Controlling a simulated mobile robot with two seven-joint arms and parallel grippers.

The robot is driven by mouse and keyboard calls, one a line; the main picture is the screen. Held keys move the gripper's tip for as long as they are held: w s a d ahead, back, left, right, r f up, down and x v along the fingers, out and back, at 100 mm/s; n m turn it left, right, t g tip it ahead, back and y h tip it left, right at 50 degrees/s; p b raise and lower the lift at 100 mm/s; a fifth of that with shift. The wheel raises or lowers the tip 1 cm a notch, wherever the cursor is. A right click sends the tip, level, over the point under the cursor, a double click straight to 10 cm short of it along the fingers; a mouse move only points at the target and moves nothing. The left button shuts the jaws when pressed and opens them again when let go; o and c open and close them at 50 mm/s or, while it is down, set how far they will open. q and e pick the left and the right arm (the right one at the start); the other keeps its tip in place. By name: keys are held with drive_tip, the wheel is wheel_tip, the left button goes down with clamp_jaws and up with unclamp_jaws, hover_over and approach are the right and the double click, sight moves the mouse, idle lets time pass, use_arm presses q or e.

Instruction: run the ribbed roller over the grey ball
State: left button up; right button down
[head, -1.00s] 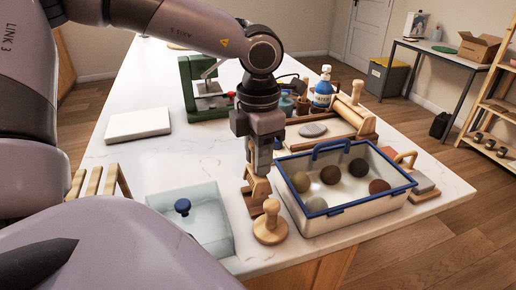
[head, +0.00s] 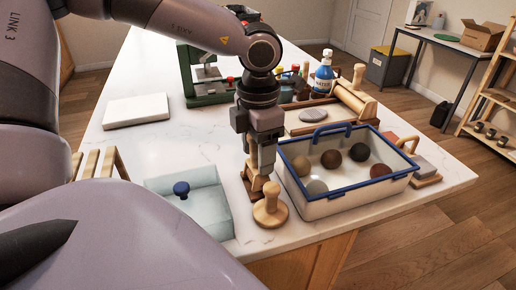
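My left gripper (head: 264,172) points down just left of the bin, over a small wooden piece (head: 252,184) on the counter. Its fingers hide part of this piece, and I cannot tell whether they are open or shut on it. I cannot make out ribs on it, so I cannot tell if it is the ribbed roller. A plain-looking wooden roller (head: 355,100) lies on a wooden frame behind the bin. My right gripper is not in view.
A wooden knob-handled stamp (head: 269,208) stands close in front of my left gripper. A lidded pale container (head: 205,205) is to its left. A green press (head: 207,88) and a blue bottle (head: 323,80) stand behind. The counter between the white slab (head: 136,110) and the gripper is clear.

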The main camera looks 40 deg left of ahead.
use_arm(q)
drive_tip(key=shift+r, duration=3.6)
